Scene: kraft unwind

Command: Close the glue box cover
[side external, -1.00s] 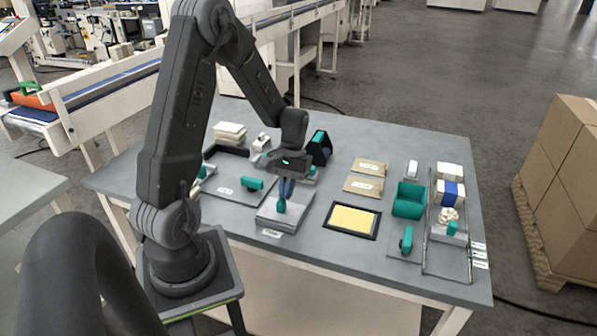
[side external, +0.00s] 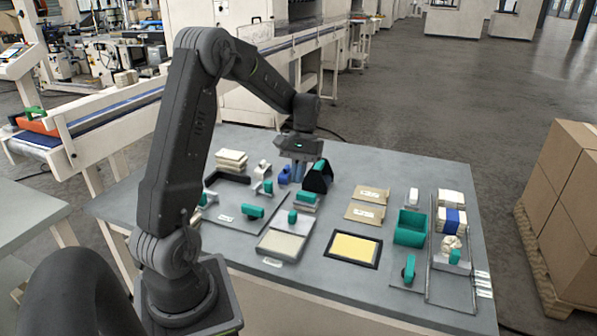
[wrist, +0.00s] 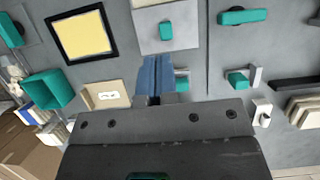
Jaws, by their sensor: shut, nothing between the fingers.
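The glue box is most likely the low grey box (side external: 280,243) at the front of the table, with a label at its front edge. A plate with a teal knob (side external: 292,217) sits at its back part, and a paler surface shows in front of the knob. The knob shows upright from above in the wrist view (wrist: 166,31). I cannot tell how much of the box the plate covers. My gripper (side external: 297,177) is shut and empty, raised behind the box and apart from the knob. Its blue fingers (wrist: 156,75) show in the wrist view.
A teal-topped block (side external: 306,200) and a dark teal holder (side external: 318,177) stand close behind the box. A framed yellow pad (side external: 354,248) lies to its right. A flat plate with a teal handle (side external: 252,212) lies to its left. Brown envelopes (side external: 367,203) lie behind the pad.

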